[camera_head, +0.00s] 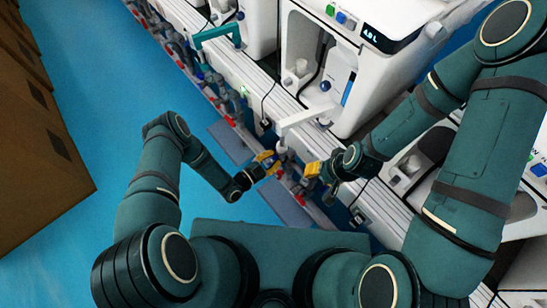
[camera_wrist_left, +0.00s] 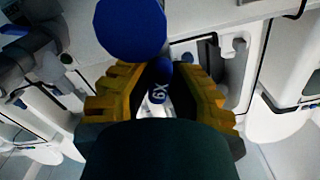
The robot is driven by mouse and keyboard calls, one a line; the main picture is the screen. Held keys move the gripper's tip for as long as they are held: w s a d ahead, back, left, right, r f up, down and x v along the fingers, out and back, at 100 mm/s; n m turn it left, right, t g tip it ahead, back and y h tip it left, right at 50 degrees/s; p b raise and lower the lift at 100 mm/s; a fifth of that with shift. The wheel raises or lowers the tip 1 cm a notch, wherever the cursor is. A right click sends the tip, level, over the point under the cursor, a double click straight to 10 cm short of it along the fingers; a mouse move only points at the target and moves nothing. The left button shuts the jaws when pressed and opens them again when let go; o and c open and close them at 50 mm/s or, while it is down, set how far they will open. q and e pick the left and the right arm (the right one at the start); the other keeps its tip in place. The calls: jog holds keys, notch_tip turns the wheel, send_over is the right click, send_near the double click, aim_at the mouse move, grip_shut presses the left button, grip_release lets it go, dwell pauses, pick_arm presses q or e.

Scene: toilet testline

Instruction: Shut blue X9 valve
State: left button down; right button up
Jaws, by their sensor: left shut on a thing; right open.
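In the left wrist view, a blue valve handle with a white X9 label (camera_wrist_left: 159,92) lies between the yellow fingers of my left gripper (camera_wrist_left: 158,78). The gripper is shut on it. In the head view my left gripper (camera_head: 269,161) is at the pipe row under the white machines, and its fingers hide most of the handle. My right gripper (camera_head: 312,169), also yellow-tipped, is open and empty just to the right, close to the left one. A large blue round part (camera_wrist_left: 130,28) is near the camera in the left wrist view; I cannot tell whether it belongs to this valve.
White machines (camera_head: 345,60) stand along a white rail (camera_head: 257,85) at the back and right. Pipes with several valves (camera_head: 205,80) run below it. A white arm-like part (camera_head: 308,117) juts out above my grippers. Brown boxes (camera_head: 40,140) stand left; blue floor (camera_head: 105,75) between is clear.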

pick_arm(q)
jog(key=m, duration=0.3)
jog(key=shift+w, duration=0.1)
jog(key=c, duration=0.9)
grip_release()
jog(key=shift+d, duration=0.1)
jog(key=shift+r, duration=0.15)
notch_tip(320, 180, up, 10)
jog(key=shift+f, duration=0.1)
